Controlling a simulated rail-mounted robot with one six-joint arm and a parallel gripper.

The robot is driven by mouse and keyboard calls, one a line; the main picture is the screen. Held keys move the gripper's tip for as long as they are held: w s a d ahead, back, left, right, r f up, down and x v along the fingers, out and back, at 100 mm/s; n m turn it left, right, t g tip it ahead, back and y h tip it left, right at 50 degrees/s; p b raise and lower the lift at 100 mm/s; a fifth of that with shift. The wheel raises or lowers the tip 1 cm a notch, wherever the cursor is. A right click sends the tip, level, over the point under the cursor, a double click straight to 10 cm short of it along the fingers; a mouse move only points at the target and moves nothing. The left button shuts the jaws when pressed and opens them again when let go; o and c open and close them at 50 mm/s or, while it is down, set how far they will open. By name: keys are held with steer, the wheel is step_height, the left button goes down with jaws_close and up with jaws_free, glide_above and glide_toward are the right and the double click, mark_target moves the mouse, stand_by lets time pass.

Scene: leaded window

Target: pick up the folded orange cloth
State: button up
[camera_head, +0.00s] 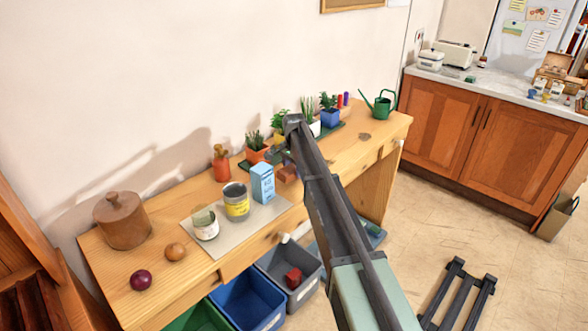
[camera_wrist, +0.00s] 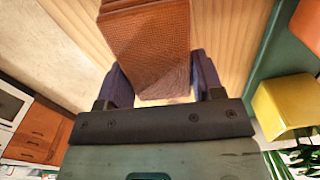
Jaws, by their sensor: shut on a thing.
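The folded orange cloth (camera_wrist: 150,45) is a thick brownish-orange block with a woven texture. In the wrist view it sits between the two dark fingers of my gripper (camera_wrist: 162,82), which are shut on it. In the head view the cloth (camera_head: 287,173) shows as a small reddish-brown patch on or just over the wooden bench, right of the blue box. My arm hides part of it there and most of the gripper. I cannot tell whether the cloth touches the bench top.
Potted plants (camera_head: 257,148) stand behind the cloth, and a yellow pot (camera_wrist: 287,105) is close right of my gripper in the wrist view. A blue box (camera_head: 262,184), an open tin (camera_head: 236,203) and a red spray bottle (camera_head: 220,164) stand to the left. Bins are below.

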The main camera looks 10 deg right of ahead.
mark_target(294, 167)
step_height(294, 167, up, 17)
steer(key=p, duration=1.5)
steer(key=shift+r+p, duration=0.15)
steer(key=shift+p, duration=0.2)
